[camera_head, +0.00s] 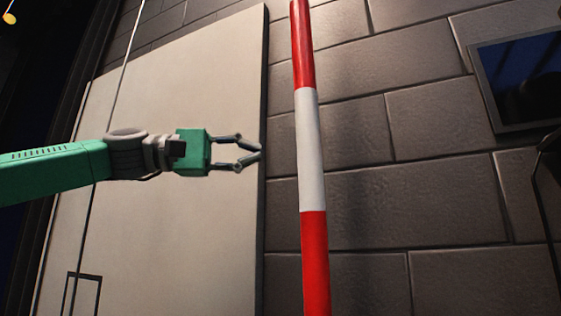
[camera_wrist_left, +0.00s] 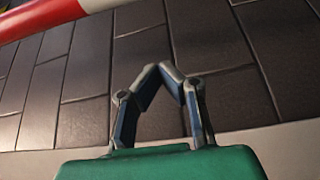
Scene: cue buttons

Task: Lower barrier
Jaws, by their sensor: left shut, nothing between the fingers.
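The barrier (camera_head: 311,150) is a long pole with red and white bands. It stands nearly upright in the head view, right of my left gripper (camera_head: 258,152). The pole runs out of the picture at top and bottom, so its ends are hidden. My left gripper is shut and empty, its fingertips pointing right toward the pole with a gap between. In the left wrist view the barrier (camera_wrist_left: 48,17) crosses the upper left corner, beyond and apart from the fingertips of the left gripper (camera_wrist_left: 160,72). My right gripper is not in view.
A pale flat panel (camera_head: 180,240) lies behind my left arm, with dark stone tiles (camera_head: 430,200) to its right. A dark-framed screen (camera_head: 525,85) is at the upper right. The space around the pole's middle looks clear.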

